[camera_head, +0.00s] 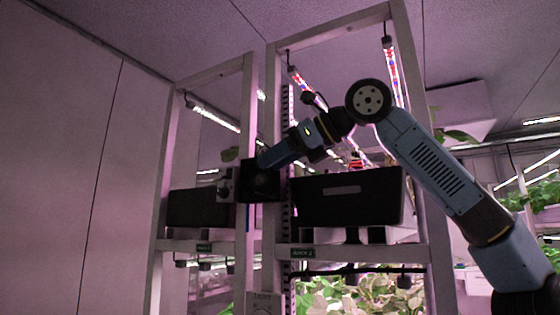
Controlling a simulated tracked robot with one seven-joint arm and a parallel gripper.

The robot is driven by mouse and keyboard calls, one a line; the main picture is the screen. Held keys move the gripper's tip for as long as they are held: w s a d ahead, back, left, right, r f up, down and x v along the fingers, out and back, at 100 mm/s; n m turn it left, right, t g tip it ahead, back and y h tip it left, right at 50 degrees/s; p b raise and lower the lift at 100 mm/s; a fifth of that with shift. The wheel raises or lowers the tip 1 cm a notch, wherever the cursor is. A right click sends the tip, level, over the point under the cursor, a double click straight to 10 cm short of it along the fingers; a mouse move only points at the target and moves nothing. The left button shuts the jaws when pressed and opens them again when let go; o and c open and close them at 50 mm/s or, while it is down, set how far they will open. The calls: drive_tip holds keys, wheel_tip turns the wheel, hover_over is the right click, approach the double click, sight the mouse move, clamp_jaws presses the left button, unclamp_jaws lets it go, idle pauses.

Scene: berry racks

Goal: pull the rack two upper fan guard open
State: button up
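The rack two upper fan guard seems to be the dark square panel (260,187) at the left post of the nearer rack, left of the black planter. A small label that seems to read rack 2 sits on that rack's crossbar. My gripper (264,162) reaches down and left from my arm to the panel's upper edge. It overlaps the panel in this view, and I cannot tell whether it touches. The fingertips are small and dark, so their opening cannot be made out. I cannot tell whether the guard stands ajar.
A black planter (347,198) sits on the nearer rack's upper shelf, right of the panel. Another dark planter (194,208) stands on the rack to the left. Grow-light bars (391,72) hang above. Leafy plants (365,294) fill the space below. Bare wall lies at left.

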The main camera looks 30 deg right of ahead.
drive_tip(key=v, duration=1.3)
drive_tip(key=shift+s+d, duration=0.2)
drive_tip(key=shift+s, duration=0.1)
drive_tip(key=shift+r, duration=0.15)
drive_tip(key=w+a+f+m+g+h, duration=0.15)
drive_tip(key=a+f+m+h, duration=0.35)
drive_tip(key=a+f+m, duration=1.25)
drive_tip(key=w+d+f+m+g+h, duration=0.1)
drive_tip(key=w+f+m+g, duration=0.1)
drive_tip(key=f+m, duration=1.1)
drive_tip(key=w+d+f+m+g, duration=0.2)
drive_tip(key=f+m, duration=1.1)
drive_tip(key=f, duration=0.5)
drive_tip(key=shift+w+d+f+g+h, duration=0.3)
drive_tip(key=shift+w+d+g+h, duration=0.05)
drive_tip(key=shift+w+h, duration=0.05)
